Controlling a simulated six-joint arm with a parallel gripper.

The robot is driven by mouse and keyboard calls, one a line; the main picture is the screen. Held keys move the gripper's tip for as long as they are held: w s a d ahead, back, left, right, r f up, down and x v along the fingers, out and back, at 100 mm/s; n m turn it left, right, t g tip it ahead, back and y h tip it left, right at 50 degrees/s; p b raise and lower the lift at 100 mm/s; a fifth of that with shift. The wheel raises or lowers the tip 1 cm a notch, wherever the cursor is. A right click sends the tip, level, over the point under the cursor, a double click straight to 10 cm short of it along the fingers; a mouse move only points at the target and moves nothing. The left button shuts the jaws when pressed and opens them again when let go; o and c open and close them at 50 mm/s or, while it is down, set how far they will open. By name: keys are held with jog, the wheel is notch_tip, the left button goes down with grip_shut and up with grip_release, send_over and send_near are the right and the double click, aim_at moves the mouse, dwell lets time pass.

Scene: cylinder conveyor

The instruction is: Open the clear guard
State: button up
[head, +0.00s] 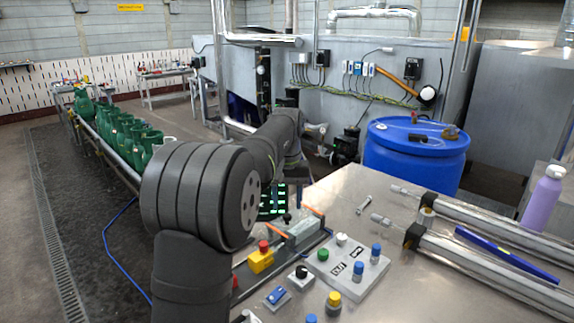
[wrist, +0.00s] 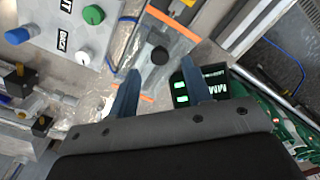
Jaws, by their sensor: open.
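The clear guard (wrist: 150,38) is a see-through cover with orange strips along its edges, and it looks shut. A dark round knob (wrist: 158,55) shows at its middle. In the head view the guard (head: 303,229) sits at the left edge of the metal bench, partly behind my arm. My gripper (wrist: 160,66) is open and empty. Its two blue-grey fingers point toward the guard, one on each side of the knob in the wrist view. I cannot tell the gap between fingertips and knob.
A button panel (head: 347,262) lies beside the guard, with a yellow box with a red button (head: 261,257) nearby. A lit green display (wrist: 205,88) is next to the right finger. Metal cylinders (head: 490,260) and a purple bottle (head: 544,202) occupy the right of the bench.

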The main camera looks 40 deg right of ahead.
aim_at(285, 216)
notch_tip(285, 216, up, 14)
dwell(0.3)
jog(key=shift+f, duration=0.15)
dwell(0.4)
notch_tip(285, 216, down, 18)
jog(key=shift+r, duration=0.25)
dwell(0.4)
jog(key=shift+r, duration=0.15)
notch_tip(285, 216, up, 17)
jog(key=f, duration=1.7)
jog(key=shift+a+f, duration=0.2)
jog(key=shift+a, duration=0.1)
jog(key=a, duration=1.6)
notch_tip(285, 216, up, 17)
jog(key=shift+r, duration=0.2)
